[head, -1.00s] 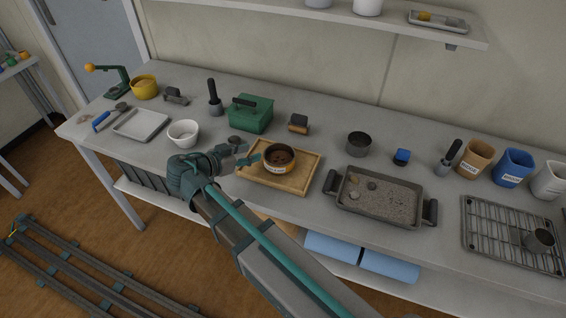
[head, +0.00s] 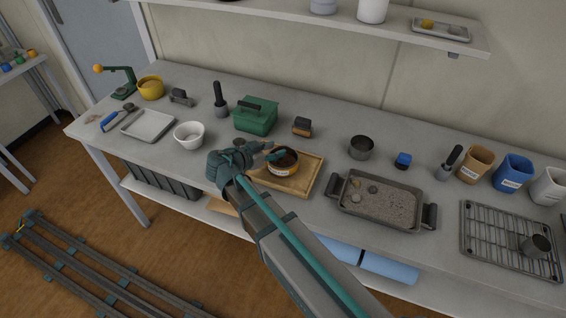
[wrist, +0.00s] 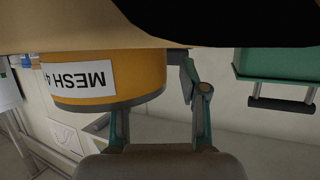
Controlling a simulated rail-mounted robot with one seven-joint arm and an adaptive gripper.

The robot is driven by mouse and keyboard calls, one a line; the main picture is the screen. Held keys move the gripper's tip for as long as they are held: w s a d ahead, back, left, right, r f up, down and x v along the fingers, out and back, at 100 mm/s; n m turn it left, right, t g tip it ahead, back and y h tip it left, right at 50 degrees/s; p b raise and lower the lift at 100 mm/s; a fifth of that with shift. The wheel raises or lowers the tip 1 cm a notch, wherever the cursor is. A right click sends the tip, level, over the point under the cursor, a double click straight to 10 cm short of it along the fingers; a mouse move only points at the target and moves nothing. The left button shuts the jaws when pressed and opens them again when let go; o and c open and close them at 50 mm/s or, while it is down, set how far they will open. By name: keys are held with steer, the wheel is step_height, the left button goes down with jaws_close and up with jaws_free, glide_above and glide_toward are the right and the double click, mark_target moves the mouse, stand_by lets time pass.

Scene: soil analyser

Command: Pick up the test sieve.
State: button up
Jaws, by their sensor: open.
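The test sieve is a round yellow-orange pan with a dark rim and a white label (head: 284,168). It sits on the wooden tray (head: 305,183) with dark material showing inside it. My gripper (head: 275,154) is open at the sieve's left and back edge, with a fingertip over the rim. In the wrist view, upside down, the sieve (wrist: 130,80) with its "MESH" label fills the upper left. One finger (wrist: 190,85) is just right of its wall; the other is partly hidden by the sieve. I cannot tell whether either finger touches it.
A green box (head: 256,117) stands behind my gripper, and a white bowl (head: 189,136) is to its left. A grey pan of soil (head: 380,201) stands close on the right.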

jaws_close()
steer(key=shift+r, duration=0.15)
stand_by(0.5)
